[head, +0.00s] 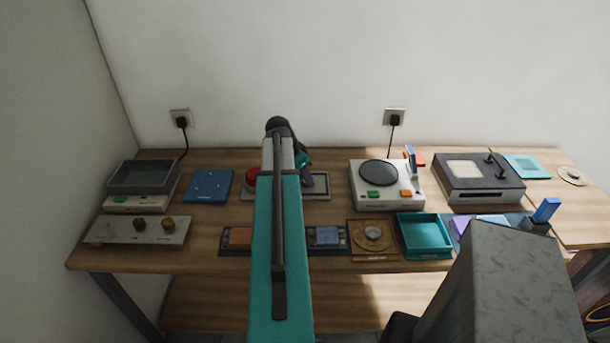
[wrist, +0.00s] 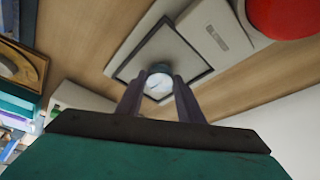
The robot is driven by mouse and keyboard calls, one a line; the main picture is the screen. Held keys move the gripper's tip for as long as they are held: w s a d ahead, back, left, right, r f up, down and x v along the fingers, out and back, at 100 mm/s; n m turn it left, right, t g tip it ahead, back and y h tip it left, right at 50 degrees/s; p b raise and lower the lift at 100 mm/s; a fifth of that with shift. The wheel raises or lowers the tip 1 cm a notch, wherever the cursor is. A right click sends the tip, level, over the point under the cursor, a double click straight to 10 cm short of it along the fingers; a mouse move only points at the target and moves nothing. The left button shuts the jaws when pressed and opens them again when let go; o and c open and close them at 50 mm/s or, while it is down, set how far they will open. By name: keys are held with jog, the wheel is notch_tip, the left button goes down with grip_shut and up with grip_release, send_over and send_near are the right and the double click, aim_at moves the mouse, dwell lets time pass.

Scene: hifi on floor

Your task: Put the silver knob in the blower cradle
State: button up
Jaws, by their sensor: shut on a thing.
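My gripper (wrist: 157,98) is shut on the silver knob (wrist: 160,84), which shows as a round, pale face between the two fingertips in the wrist view. Behind the knob in that view is a dark-rimmed rectangular frame (wrist: 186,52) on a pale base; I cannot tell whether this is the blower cradle, or the gap between it and the knob. In the head view the same frame (head: 320,184) shows to the right of my arm, beside a red dome (head: 252,176). My gripper (head: 308,180) is partly hidden there, and the knob cannot be made out.
A panel with knobs (head: 115,233) stands at the front left, near a grey bin unit (head: 142,178) and a blue pad (head: 209,185). A turntable unit (head: 387,197), teal tray (head: 424,252) and dark-topped deck (head: 478,193) stand to the right. Two small trays and a wooden square (head: 372,254) line the front.

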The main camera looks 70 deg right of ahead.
jog(key=shift+f, duration=0.3)
jog(key=o, duration=1.1)
jog(key=shift+r, duration=0.15)
jog(key=shift+r, duration=0.15)
jog(key=b+v, duration=0.2)
jog(key=v, duration=0.9)
jog(key=shift+w+a+r+b, duration=0.1)
jog(key=shift+r+b, duration=0.2)
jog(key=shift+r, duration=0.1)
